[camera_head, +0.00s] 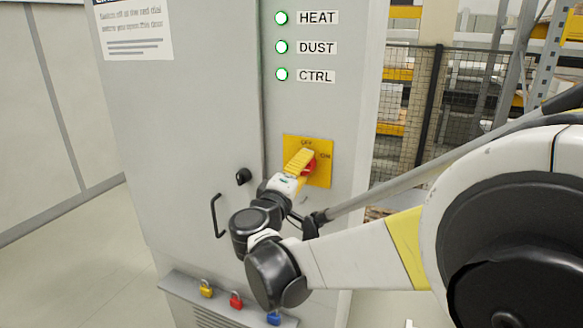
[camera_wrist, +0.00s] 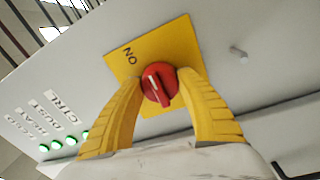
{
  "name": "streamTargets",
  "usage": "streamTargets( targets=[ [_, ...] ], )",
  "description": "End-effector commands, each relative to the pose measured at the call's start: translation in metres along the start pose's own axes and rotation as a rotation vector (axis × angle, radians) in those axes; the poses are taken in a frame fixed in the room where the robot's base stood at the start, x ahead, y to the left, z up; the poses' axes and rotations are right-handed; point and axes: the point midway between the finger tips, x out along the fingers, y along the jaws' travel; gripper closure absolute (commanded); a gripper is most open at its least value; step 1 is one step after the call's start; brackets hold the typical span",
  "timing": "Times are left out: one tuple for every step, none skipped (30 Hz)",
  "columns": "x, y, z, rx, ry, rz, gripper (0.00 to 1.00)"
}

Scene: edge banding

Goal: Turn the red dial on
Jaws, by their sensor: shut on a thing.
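The red dial (camera_wrist: 160,84) sits on a yellow plate (camera_wrist: 150,48) marked OFF and ON on the grey cabinet front. In the head view the red dial (camera_head: 310,164) is partly hidden behind my gripper (camera_head: 302,161). My gripper's yellow fingers stand on both sides of the dial in the wrist view (camera_wrist: 159,82) and are shut on it. The HEAT lamp (camera_head: 282,18), DUST lamp (camera_head: 282,47) and CTRL lamp (camera_head: 281,74) are lit green.
A black door handle (camera_head: 216,216) and a black knob (camera_head: 243,176) are left of my arm. Yellow, red and blue padlocks hang on a ledge (camera_head: 185,288) below. A mesh fence (camera_head: 410,112) stands behind the cabinet at right. A small peg (camera_wrist: 238,52) sticks out near the plate.

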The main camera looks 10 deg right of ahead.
Motion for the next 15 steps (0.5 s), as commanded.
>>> streamTargets(
  targets=[
    [0.0002, -0.0004, 0.0005, 0.002, -0.002, -0.001, 0.87],
    [0.0002, -0.0004, 0.0005, 0.003, -0.002, -0.001, 0.87],
    [0.0002, -0.0004, 0.0006, 0.003, -0.002, -0.001, 0.87],
    [0.0002, -0.0004, 0.0006, 0.003, -0.002, -0.001, 0.87],
    [0.0002, -0.0004, 0.0006, 0.003, -0.002, -0.001, 0.87],
    [0.0002, -0.0004, 0.0006, 0.002, -0.002, -0.001, 0.87],
    [0.0002, -0.0004, 0.0006, 0.002, -0.002, -0.001, 0.87],
    [0.0002, -0.0004, 0.0006, 0.002, -0.002, -0.001, 0.87],
    [0.0002, -0.0004, 0.0006, 0.002, -0.002, -0.001, 0.87],
    [0.0002, -0.0005, 0.0006, 0.002, -0.002, -0.001, 0.54],
    [0.0002, -0.0005, 0.0006, 0.002, -0.002, -0.001, 0.45],
    [0.0001, -0.0005, 0.0006, 0.002, -0.002, -0.001, 0.32],
    [0.0001, -0.0004, 0.0006, 0.002, -0.002, -0.001, 0.32],
    [0.0001, -0.0004, 0.0005, 0.002, -0.001, -0.001, 0.32],
    [0.0001, -0.0003, 0.0005, 0.001, -0.001, -0.001, 0.32]
  ],
)
